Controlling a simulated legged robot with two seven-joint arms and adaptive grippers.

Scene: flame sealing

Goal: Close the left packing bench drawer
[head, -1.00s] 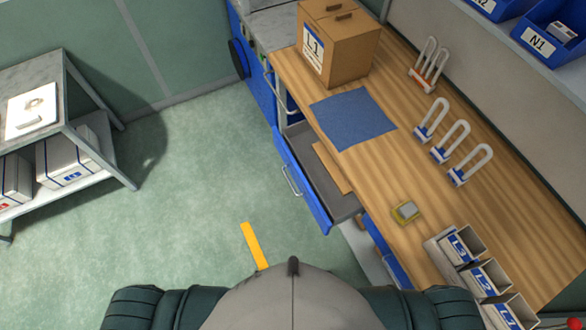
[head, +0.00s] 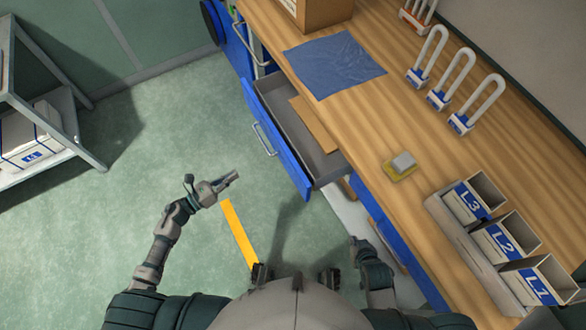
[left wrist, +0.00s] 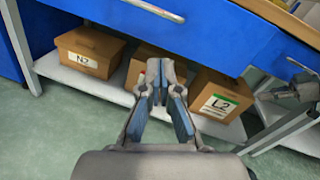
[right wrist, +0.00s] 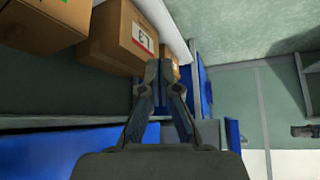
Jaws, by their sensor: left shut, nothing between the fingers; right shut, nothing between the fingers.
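The left packing bench drawer (head: 318,165) is pulled out from under the wooden bench top in the head view, with its blue front (head: 275,140) and grey handle (head: 264,139) facing left. A flat tan item lies inside. My left gripper (head: 230,180) is shut and empty, over the floor to the left of the front and apart from it. In the left wrist view, its fingers (left wrist: 159,68) are below a blue drawer front with a handle (left wrist: 155,10). My right gripper shows in the right wrist view (right wrist: 160,68), shut and empty near the bench's underside; its fingertips are unclear in the head view.
The bench top (head: 400,130) holds a blue cloth (head: 333,66), a yellow-grey block (head: 400,166), several padlock-like items and labelled bins. Cardboard boxes (left wrist: 90,52) stand on a low shelf under the bench. A grey rack (head: 60,110) stands left. Floor between is free.

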